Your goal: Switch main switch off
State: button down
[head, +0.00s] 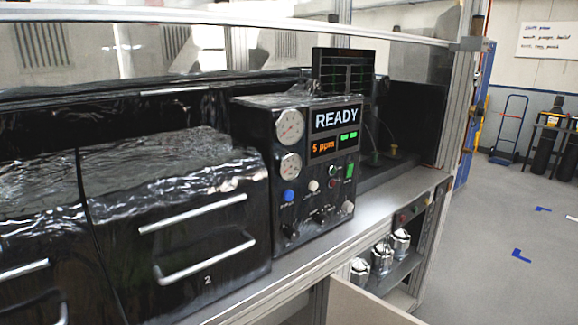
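A black control box (318,170) stands on the metal bench. Its front has a display (336,120) reading READY, with an orange "5 ppm" line and green lights below. Two round gauges (290,126) sit at its left. Lower down are a blue button (289,196), a pale knob (313,185), a small red light or button (332,184), a lit green element (349,170) and several dark knobs or switches. The labels are too small to read, so I cannot tell which control is the main switch. My gripper is not in view.
Black glossy drawer units (175,220) with silver bar handles stand left of the box. The bench edge (330,248) runs along the front. Below it are a small panel with coloured buttons (410,213) and shiny metal containers (382,257). Open floor (500,230) lies to the right.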

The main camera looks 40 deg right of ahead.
aim_at(349, 168)
jog(key=z, duration=1.55)
